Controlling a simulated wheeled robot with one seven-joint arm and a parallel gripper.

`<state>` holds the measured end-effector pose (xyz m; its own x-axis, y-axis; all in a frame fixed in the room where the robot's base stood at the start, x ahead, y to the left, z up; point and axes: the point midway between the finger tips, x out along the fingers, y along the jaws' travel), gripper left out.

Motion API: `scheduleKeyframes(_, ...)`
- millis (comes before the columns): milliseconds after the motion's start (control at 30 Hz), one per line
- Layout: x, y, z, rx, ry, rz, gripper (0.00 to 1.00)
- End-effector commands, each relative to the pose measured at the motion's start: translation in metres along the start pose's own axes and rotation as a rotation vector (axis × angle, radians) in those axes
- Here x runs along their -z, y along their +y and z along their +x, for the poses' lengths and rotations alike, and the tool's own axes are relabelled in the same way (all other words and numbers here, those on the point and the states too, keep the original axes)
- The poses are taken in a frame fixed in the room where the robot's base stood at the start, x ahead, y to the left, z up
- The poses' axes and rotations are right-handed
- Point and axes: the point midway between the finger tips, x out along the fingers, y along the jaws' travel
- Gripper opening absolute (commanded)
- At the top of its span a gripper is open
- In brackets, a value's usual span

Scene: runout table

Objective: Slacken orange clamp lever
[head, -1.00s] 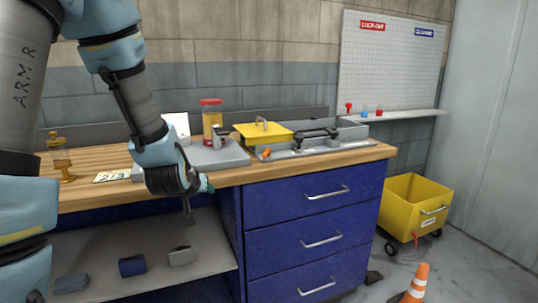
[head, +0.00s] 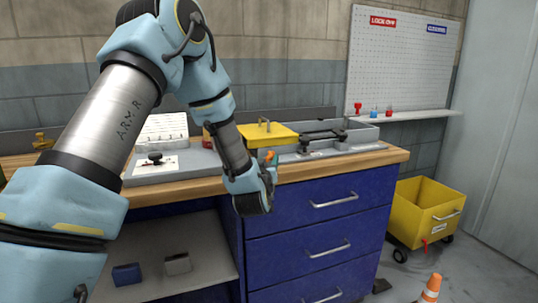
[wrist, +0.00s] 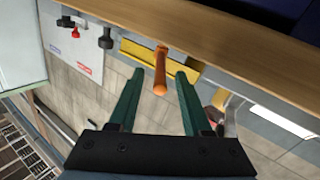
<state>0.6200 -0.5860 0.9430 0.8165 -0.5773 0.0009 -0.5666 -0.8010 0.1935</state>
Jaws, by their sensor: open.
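The orange clamp lever (wrist: 160,70) shows in the wrist view as a short orange bar with a rounded end. Its near end appears between the tips of my two green fingers, with a gap on each side. My gripper (wrist: 159,76) is open and holds nothing. In the head view, a small bit of orange (head: 268,155) shows at my gripper (head: 271,160), at the front of the bench by the yellow plate (head: 280,133). My wrist hides most of the lever and its mount there. I cannot tell how deep the lever lies between the fingers.
The wooden bench edge (head: 390,157) runs close to my gripper, above blue drawers (head: 312,208) with protruding handles. A dark clamp bar (head: 320,135) lies right of the yellow plate. A yellow wheeled bin (head: 425,212) and an orange cone (head: 430,290) stand on the floor at right.

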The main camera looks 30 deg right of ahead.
Motion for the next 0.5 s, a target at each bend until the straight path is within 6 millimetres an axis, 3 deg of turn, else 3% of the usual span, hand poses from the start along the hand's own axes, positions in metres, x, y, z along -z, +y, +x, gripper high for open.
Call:
scheduleKeyframes(200, 0.0, 0.0, 0.029, 0.0, -0.002, 0.0, 0.49)
scheduleKeyframes(500, 0.0, 0.0, 0.038, -0.001, -0.001, 0.001, 0.49)
